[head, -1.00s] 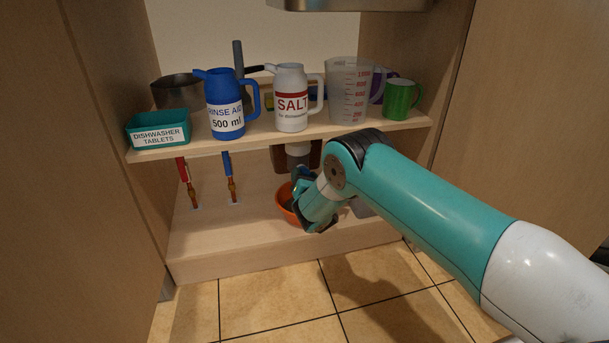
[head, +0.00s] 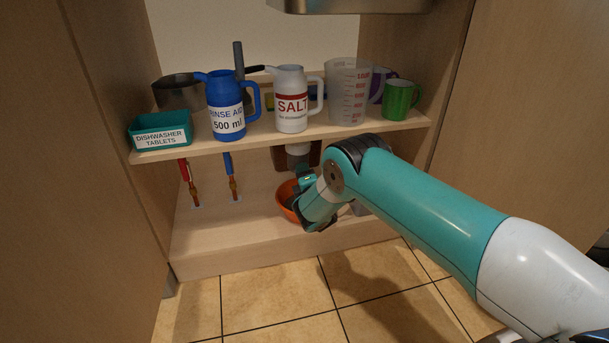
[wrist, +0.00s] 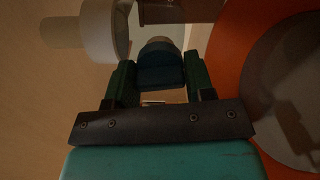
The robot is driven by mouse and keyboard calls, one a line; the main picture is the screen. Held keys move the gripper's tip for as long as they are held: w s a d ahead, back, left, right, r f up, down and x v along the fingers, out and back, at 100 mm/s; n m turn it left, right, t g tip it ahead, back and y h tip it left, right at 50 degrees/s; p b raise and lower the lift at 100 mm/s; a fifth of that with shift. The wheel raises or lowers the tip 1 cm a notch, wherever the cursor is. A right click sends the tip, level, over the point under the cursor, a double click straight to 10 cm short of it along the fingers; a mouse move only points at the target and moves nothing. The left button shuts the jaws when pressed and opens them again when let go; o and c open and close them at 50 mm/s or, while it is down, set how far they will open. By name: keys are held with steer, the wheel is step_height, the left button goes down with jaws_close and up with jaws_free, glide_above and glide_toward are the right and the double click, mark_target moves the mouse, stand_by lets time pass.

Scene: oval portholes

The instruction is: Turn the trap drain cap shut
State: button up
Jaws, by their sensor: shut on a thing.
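My gripper (head: 303,196) reaches under the shelf, low in the cabinet. In the wrist view its two dark green fingers (wrist: 159,82) are closed on the sides of a dark blue rounded cap (wrist: 160,66), which I take for the drain cap. A pale round part shows just beyond the cap. White trap pipework (wrist: 102,30) is beside it at the upper left. In the head view the white pipe (head: 298,151) comes down behind my wrist, and the cap is hidden. I cannot tell how tight the cap is.
An orange bowl (head: 286,199) stands on the cabinet floor close beside my gripper; it fills the right of the wrist view (wrist: 228,60). The shelf (head: 270,138) above carries jugs and cups. Red (head: 184,169) and blue (head: 228,163) valve pipes stand to the left.

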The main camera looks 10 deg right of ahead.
steer(key=shift+m, duration=1.1)
steer(key=o, duration=0.9)
steer(key=s+p, duration=1.7)
steer(key=p, duration=0.2)
steer(key=shift+s, duration=0.2)
